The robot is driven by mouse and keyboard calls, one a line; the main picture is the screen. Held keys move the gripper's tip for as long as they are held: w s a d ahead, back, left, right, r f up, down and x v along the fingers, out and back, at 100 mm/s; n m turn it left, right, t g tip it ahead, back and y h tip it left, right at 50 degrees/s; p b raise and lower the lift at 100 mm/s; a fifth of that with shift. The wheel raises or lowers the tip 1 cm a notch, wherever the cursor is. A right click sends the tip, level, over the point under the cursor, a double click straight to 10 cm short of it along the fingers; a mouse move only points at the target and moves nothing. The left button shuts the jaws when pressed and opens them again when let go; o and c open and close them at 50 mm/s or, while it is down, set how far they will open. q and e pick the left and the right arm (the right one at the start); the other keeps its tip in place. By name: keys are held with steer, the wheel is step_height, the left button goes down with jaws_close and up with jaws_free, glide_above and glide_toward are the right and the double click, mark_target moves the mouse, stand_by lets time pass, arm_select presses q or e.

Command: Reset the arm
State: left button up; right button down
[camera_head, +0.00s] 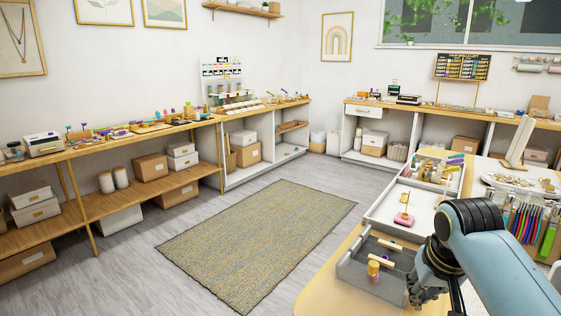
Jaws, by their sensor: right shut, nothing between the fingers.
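My right gripper (428,284) is at the lower right, at the end of my blue-grey right arm (510,262). It is shut and empty. It hangs by the right side of a grey tray (352,272) on the wooden table and hides part of that side. I cannot tell whether it touches the tray. My left gripper is not in view.
The grey tray holds small wooden and gold pieces (374,268). Behind it stand a white tray with a pink-based item (403,219) and a compartment box (433,172). Bright cords (524,222) hang at right. A rug (258,240) covers open floor.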

steer(key=s+r+n, duration=0.1)
steer(key=s+r, duration=0.1)
steer(key=s, duration=1.2)
steer(key=s+r+n, duration=0.2)
steer(key=s, duration=1.2)
steer(key=s+d+f+g+b, duration=0.15)
steer(key=f+b, duration=0.35)
steer(key=f, duration=1.2)
steer(key=s+d+f+b, duration=0.15)
steer(key=f+b, duration=0.25)
steer(key=f, duration=1.4)
arm_select(q)
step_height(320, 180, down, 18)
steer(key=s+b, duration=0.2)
steer(key=b, duration=0.6)
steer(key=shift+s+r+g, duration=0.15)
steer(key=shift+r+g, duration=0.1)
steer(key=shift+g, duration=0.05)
arm_select(e)
steer(key=s+f, duration=0.9)
steer(key=f, duration=0.3)
steer(key=s+d+f+m+g, duration=0.1)
steer(key=s+f, duration=0.7)
steer(key=f, duration=0.4)
steer(key=shift+s+d, duration=0.15)
steer(key=shift+s, duration=0.25)
steer(key=shift+g, duration=0.25)
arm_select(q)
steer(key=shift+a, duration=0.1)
